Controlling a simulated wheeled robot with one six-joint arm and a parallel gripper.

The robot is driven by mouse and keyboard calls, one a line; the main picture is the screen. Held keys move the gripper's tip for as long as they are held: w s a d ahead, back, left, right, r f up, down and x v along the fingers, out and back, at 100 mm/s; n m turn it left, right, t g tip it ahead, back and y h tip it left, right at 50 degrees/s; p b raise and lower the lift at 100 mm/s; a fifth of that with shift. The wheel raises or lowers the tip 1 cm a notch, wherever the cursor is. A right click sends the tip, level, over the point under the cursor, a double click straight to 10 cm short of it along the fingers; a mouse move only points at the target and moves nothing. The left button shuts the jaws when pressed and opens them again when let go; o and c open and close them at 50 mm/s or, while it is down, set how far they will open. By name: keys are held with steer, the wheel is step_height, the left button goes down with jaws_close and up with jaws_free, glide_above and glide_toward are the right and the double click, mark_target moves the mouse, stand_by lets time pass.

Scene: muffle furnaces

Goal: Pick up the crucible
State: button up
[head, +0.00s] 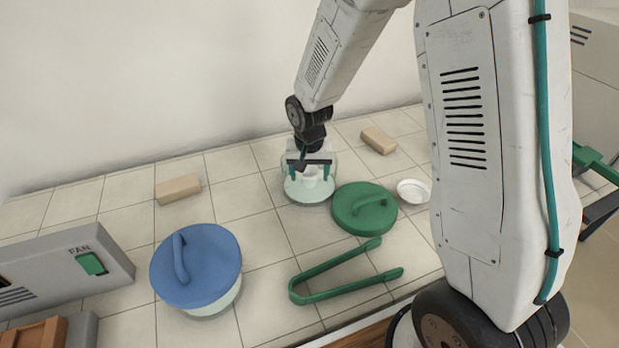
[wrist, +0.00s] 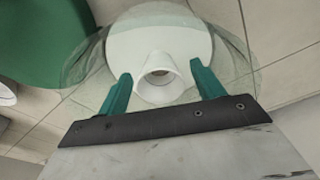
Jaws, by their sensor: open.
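The crucible (wrist: 160,80) is a small white cup inside a clear glass vessel (wrist: 245,65) with a pale disc (wrist: 188,38) in it. In the head view the crucible (head: 310,174) shows small and pale inside the glass vessel (head: 306,199). My gripper (wrist: 160,80) is open, with one green fingertip on either side of the crucible in the wrist view. In the head view my gripper (head: 310,172) reaches down into the vessel from above. I cannot tell whether the fingertips touch the crucible.
A green lid (head: 365,210) lies right of the vessel. A white dish (head: 413,192), green tongs (head: 335,275), a blue-lidded jar (head: 210,262) and two tan blocks (head: 178,189) (head: 379,140) are on the tiles. A grey FAN box (head: 70,268) stands at left.

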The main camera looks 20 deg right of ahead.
steer(key=shift+f, duration=0.35)
steer(key=c, duration=1)
steer(key=shift+r, duration=0.1)
steer(key=shift+c, duration=0.2)
step_height(320, 180, up, 10)
steer(key=shift+r, duration=1.9)
